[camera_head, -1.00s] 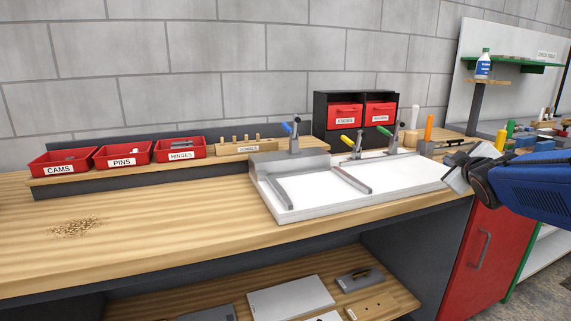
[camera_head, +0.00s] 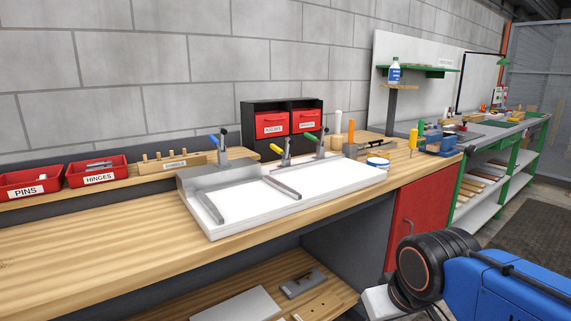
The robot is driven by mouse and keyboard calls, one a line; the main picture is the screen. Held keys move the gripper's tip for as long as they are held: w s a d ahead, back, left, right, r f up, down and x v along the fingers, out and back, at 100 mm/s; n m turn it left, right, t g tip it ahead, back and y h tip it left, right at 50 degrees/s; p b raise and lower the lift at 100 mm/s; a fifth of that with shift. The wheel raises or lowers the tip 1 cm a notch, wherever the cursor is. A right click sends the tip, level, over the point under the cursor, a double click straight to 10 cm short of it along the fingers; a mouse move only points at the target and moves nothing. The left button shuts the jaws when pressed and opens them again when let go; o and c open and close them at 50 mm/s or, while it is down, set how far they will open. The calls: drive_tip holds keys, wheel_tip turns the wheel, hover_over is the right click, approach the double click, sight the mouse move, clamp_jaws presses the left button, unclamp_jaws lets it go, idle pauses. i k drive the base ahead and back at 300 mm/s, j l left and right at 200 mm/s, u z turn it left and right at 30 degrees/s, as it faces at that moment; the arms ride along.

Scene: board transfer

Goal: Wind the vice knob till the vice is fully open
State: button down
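A small blue and grey device that looks like the vice (camera_head: 441,143) sits at the right end of the wooden bench. It is too small for me to make out its knob or how far its jaws are apart. My gripper (camera_head: 378,303) shows only in part at the lower right, in front of the bench and well apart from the vice. Its fingers are largely cut off or hidden, so I cannot tell whether it is open or shut.
A white fixture tray (camera_head: 245,212) with clamps fills the middle of the wooden bench (camera_head: 110,245). Red bins (camera_head: 97,172) and a black drawer unit (camera_head: 258,108) stand behind. A blue-rimmed round item (camera_head: 378,163) lies near the vice. Green-framed shelving (camera_head: 505,165) stands at right.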

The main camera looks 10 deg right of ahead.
sight(470, 152)
drive_tip(key=z, duration=1.4)
